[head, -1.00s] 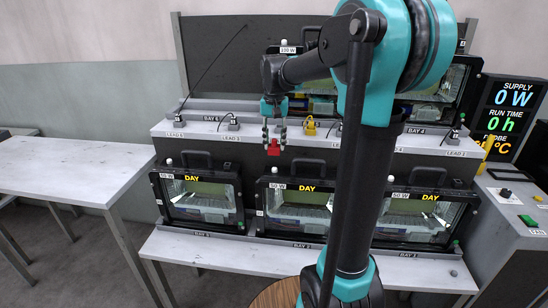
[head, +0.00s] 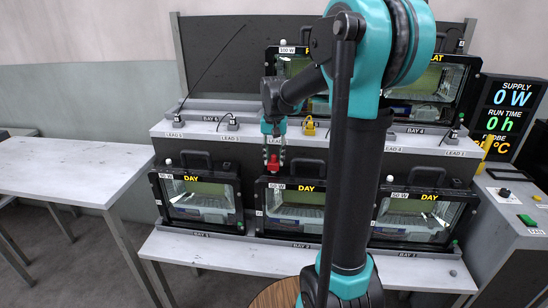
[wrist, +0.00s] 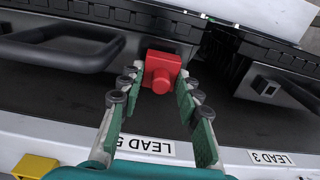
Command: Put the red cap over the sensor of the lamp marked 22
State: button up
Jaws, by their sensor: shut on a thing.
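The red cap (head: 273,164) is held between the fingertips of my gripper (head: 273,154), at the top left corner of the middle front lamp (head: 297,207). In the wrist view my gripper (wrist: 155,88) has its green-sided fingers on either side of the red cap (wrist: 163,72). The cap hides that corner, and I cannot tell whether it touches a sensor there. The left front lamp (head: 200,204) has a small white dome, likely its sensor (head: 169,162), on its top left corner. The right front lamp (head: 415,217) stands on the same shelf. No number 22 is readable.
The white upper ledge (head: 190,128) with lead sockets runs behind the front lamps. More lamps stand above it, partly behind my arm. Black handles, such as the left lamp's handle (head: 196,154), rise from the lamp tops. The left table (head: 70,185) is bare.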

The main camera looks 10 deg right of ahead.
aim_at(274, 156)
jog(key=shift+f, duration=0.4)
jog(key=o, duration=1.1)
jog(key=shift+o, duration=0.2)
notch_tip(274, 156, up, 13)
jog(key=shift+r, duration=0.15)
jog(key=shift+s, duration=0.15)
